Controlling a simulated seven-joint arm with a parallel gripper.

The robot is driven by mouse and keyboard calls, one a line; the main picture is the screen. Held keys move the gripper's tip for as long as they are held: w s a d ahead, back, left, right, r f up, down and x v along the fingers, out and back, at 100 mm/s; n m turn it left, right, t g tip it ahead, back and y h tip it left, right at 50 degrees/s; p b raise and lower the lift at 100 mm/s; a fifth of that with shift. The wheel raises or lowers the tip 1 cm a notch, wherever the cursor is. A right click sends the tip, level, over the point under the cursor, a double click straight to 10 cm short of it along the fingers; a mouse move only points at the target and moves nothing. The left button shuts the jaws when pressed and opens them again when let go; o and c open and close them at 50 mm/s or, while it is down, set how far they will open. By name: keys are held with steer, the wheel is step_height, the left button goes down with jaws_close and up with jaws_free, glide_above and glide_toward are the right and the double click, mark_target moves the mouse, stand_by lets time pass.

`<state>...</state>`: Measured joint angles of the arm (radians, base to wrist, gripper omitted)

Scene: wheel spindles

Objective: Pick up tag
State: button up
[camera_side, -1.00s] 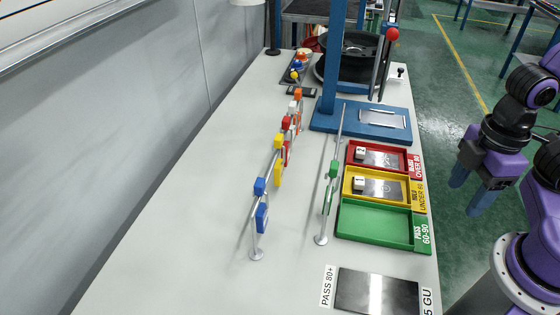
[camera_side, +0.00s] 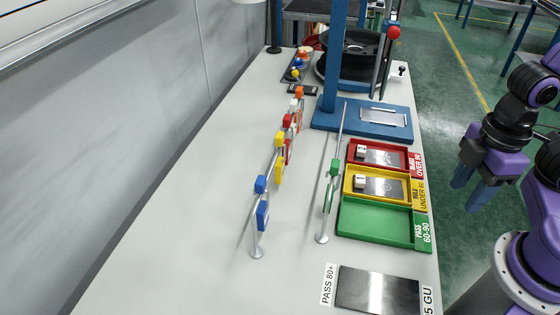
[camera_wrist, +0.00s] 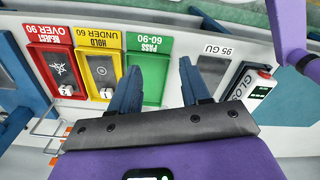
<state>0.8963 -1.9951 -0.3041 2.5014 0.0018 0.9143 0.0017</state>
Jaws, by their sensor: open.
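Colored tags hang on a thin slanted rail in the side view: a blue tag (camera_side: 263,214) nearest, then a yellow tag (camera_side: 280,170), a red tag (camera_side: 288,150) and an orange tag (camera_side: 299,118). A green tag (camera_side: 329,198) hangs on a second rail to the right. My gripper (camera_side: 473,185) is open and empty, off the table's right edge and far from the tags, pointing down. In the wrist view its two fingers (camera_wrist: 160,85) stand apart with nothing between them. Thin orange parts (camera_wrist: 48,140) show at the lower left there; I cannot tell whether they are tags.
Red (camera_side: 407,152), yellow (camera_side: 407,179) and green (camera_side: 408,211) trays line the table's right side; small white blocks sit in the red and yellow ones. A dark plate (camera_side: 378,291) lies in front. A blue stand (camera_side: 332,60) rises behind. The table's left side is clear.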

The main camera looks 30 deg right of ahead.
steer(key=w+a+r+m, duration=0.4)
steer(key=w+a+m, duration=0.1)
steer(key=w+a, duration=0.25)
steer(key=w+a+r+m, duration=0.4)
steer(key=w+a+m, duration=0.15)
steer(key=w, duration=0.35)
steer(key=m, duration=1.1)
glide_toward(279, 136)
steer(key=f, duration=0.7)
steer(key=shift+w+a, duration=0.15)
steer(key=shift+a, duration=0.25)
steer(key=shift+d+f, duration=0.15)
steer(key=shift+f, duration=1.15)
steer(key=shift+d+f, duration=0.15)
steer(key=shift+f, duration=1.2)
jaws_close()
